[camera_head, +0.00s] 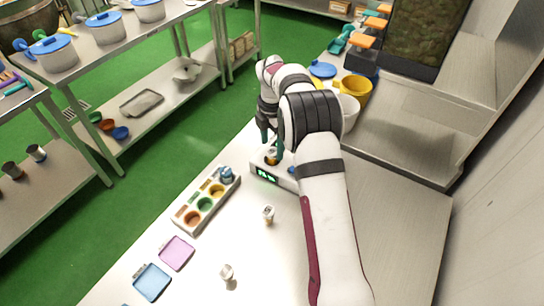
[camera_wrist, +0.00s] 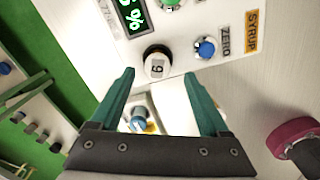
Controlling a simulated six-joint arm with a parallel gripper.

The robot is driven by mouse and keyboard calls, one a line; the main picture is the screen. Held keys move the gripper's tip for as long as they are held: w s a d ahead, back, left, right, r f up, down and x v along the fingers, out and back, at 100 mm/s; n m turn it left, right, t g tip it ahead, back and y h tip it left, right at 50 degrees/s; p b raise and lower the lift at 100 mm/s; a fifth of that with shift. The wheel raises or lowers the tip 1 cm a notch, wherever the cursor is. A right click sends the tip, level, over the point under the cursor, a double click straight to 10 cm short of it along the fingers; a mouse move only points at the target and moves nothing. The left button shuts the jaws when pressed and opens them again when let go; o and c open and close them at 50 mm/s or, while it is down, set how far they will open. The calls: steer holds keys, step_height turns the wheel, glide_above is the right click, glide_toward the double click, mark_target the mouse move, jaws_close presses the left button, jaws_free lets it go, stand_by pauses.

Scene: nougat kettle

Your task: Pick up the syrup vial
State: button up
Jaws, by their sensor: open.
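A small vial with a dark band and a white cap (camera_wrist: 157,63) marked with a digit stands on a white device (camera_wrist: 185,28) that carries a "SYRUP" label and a green display. In the head view the device (camera_head: 265,176) is partly behind my arm, and an amber vial (camera_head: 271,157) shows on it. I cannot read any name on the vial. My gripper (camera_wrist: 159,76) is open, with its teal fingers either side of the line to the vial and nothing held. In the head view my gripper (camera_head: 270,143) is just above the device.
A tray of coloured cups (camera_head: 205,203) stands left of the device. Two pale vials, a nearer one (camera_head: 227,273) and another (camera_head: 268,214), stand on the bench. A pink tray (camera_head: 177,253) and a blue tray (camera_head: 152,282) lie front left. A yellow pot (camera_head: 357,88) is behind my arm.

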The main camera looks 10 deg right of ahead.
mark_target(272, 151)
steer(key=f, duration=0.4)
steer(key=shift+w+f, duration=0.25)
steer(key=shift+r, duration=0.1)
jaws_close()
